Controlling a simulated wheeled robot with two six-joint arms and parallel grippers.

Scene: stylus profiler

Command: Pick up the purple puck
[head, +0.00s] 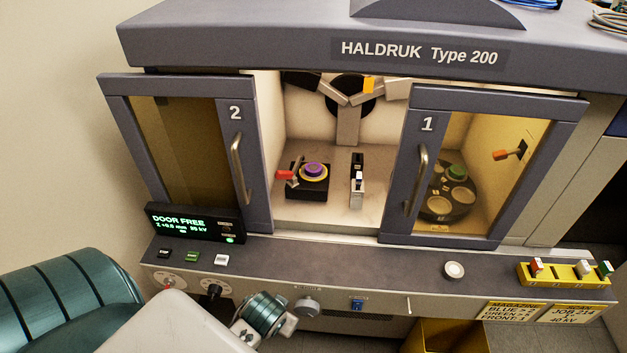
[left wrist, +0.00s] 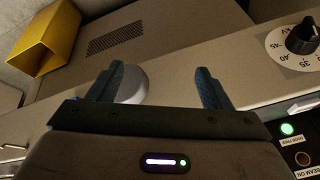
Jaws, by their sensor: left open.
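A red-tipped lever (head: 285,174) stands at the block's left side. My left arm reaches in from the lower left, below the front panel in the head view, well short of the puck. My left gripper (left wrist: 160,88) is open and empty in the left wrist view, with a grey knob (left wrist: 132,85) behind its left finger. The puck is not in the left wrist view. My right gripper is not in view.
Door 2 (head: 248,219) stands left of the gap and door 1 (head: 394,221) right of it, both with handles. A small clamp-like fixture (head: 357,187) stands right of the block. A yellow rack (head: 566,278) sits on the ledge.

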